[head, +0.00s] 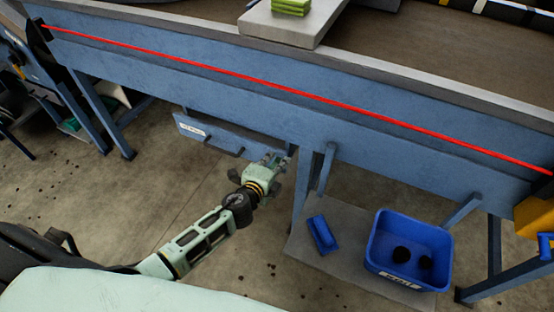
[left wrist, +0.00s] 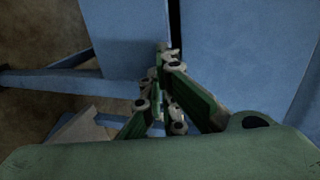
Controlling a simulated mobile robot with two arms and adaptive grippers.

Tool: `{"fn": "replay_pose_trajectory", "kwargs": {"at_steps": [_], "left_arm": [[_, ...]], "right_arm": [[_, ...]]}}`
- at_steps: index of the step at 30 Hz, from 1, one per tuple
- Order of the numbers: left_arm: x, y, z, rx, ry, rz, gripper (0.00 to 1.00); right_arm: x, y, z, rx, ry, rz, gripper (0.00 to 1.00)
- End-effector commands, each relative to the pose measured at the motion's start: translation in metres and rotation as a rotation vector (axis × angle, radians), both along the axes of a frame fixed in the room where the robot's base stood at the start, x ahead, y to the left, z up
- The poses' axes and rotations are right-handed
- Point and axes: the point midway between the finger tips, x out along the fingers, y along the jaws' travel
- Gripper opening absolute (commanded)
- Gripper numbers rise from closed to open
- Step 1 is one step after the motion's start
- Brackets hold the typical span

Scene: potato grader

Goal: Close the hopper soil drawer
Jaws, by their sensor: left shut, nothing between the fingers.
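The soil drawer (head: 222,137) is a blue box front with a white label and a dark handle (head: 224,148). It hangs under the blue grader frame in the head view. I cannot tell from this angle how far it stands out. My left gripper (head: 279,160) is shut and empty at the right end of the drawer front, beside a blue leg. In the left wrist view the closed fingers (left wrist: 165,55) point at blue panels with a dark gap between them. Contact with the panel cannot be told. My right gripper is not in view.
A blue bin (head: 374,250) with dark lumps and a small blue tray (head: 322,234) stand on a grey slab below right. Blue legs and braces flank the drawer. A red cord (head: 290,90) runs along the frame. Open concrete floor lies left.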

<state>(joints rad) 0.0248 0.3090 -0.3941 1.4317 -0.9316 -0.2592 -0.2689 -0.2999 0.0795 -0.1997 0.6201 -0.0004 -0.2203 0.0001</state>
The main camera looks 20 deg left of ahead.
Motion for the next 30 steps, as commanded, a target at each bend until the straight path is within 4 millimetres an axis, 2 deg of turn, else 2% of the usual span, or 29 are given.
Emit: {"fn": "replay_pose_trajectory", "kwargs": {"at_steps": [12,21,30], "left_arm": [[0.005,0.000,0.000,0.000,0.000,0.000,0.00],[0.046,-0.004,-0.001,0.000,-0.002,0.000,0.00],[0.053,-0.004,0.000,0.000,0.000,-0.001,0.00]], "right_arm": [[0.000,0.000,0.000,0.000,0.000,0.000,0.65],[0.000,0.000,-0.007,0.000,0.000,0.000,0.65],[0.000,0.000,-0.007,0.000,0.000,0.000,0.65]]}}
